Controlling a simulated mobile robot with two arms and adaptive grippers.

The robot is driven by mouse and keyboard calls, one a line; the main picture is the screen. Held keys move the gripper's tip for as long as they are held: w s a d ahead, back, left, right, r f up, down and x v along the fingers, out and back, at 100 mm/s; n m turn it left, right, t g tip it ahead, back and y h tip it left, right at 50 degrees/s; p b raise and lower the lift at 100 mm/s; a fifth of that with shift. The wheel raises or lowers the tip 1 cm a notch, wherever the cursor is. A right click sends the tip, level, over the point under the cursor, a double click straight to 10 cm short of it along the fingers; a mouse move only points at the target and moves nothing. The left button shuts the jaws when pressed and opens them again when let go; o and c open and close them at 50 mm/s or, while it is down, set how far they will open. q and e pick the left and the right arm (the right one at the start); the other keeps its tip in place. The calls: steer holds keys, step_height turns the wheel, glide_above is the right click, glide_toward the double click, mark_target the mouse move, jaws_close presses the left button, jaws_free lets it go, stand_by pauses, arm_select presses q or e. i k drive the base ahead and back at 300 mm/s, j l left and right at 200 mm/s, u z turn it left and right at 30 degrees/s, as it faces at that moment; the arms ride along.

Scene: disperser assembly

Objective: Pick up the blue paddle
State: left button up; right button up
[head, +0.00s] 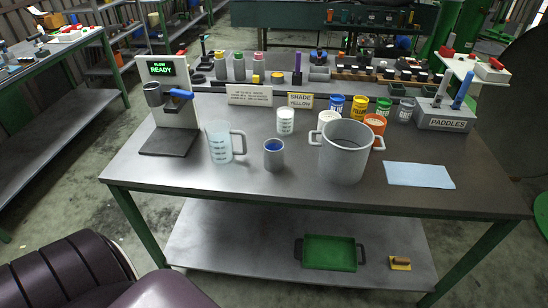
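The blue paddle (463,89) stands upright, leaning slightly right, in a grey holder (446,119) labelled PADDLES at the right end of the workbench. A pale grey paddle (443,86) stands in the same holder to its left. The lower ends of both are hidden inside the holder. Neither of my grippers shows in the head view.
A large grey pot (343,153) stands on the bench (300,198), left of a light blue cloth (418,175). Several small paint pots, including a green-topped one (383,106), stand left of the holder. A dispenser (170,95) stands at the left.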

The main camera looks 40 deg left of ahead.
mark_target(459, 98)
steer(key=i+l+z, duration=0.7)
steer(key=z, duration=0.2)
steer(key=i+l+z, duration=0.15)
steer(key=i+z, duration=0.75)
steer(key=i+u, duration=0.2)
steer(key=i, duration=0.25)
steer(key=i+l+u, duration=0.2)
steer(key=i, duration=0.2)
steer(key=i+u, duration=0.2)
steer(key=i, duration=0.25)
steer(key=i+l+u, duration=0.2)
steer(key=i, duration=0.2)
